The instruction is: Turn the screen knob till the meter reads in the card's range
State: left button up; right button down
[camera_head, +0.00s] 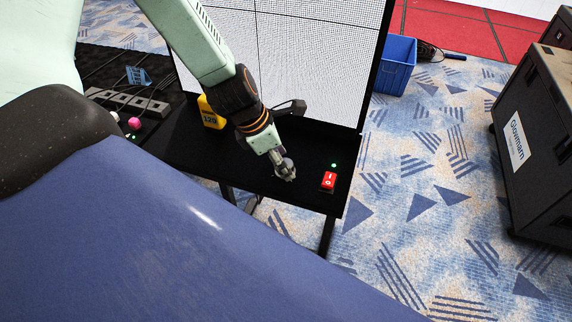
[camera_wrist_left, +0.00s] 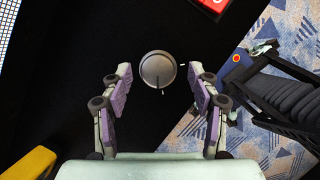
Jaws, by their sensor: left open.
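The round grey knob (camera_wrist_left: 158,70) stands on the black panel in the left wrist view, with a dark pointer line toward the bottom of the picture and a small white mark at its right. My left gripper (camera_wrist_left: 158,88) is open, its purple-padded fingers apart on either side and short of the knob. In the head view, my left gripper (camera_head: 284,170) is over the black shelf and largely covers the knob. A yellow meter (camera_head: 211,113) stands behind my forearm, its display seeming to read 120. I cannot make out a card with a range.
The screen wall (camera_head: 310,60) rises behind the shelf. A power strip (camera_head: 130,101) and pink ball (camera_head: 134,123) are at left, a blue crate (camera_head: 396,68) beyond.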

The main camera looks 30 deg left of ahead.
pick_arm(q)
jog(key=shift+w+d+f, duration=0.15)
jog(key=shift+w+f, duration=0.05)
jog(key=shift+f, duration=0.15)
jog(key=shift+w+f, duration=0.1)
jog(key=shift+w, duration=0.1)
jog(key=shift+s+a, duration=0.2)
jog(key=shift+a, duration=0.1)
jog(key=shift+c, duration=0.6)
jog(key=shift+s+d+r, duration=0.1)
jog(key=shift+s+r, duration=0.1)
jog(key=shift+c, duration=1.4)
jog(key=shift+w+d+f, duration=0.1)
jog(key=shift+w, duration=0.1)
jog(key=c, duration=0.5)
jog(key=shift+c, duration=1.4)
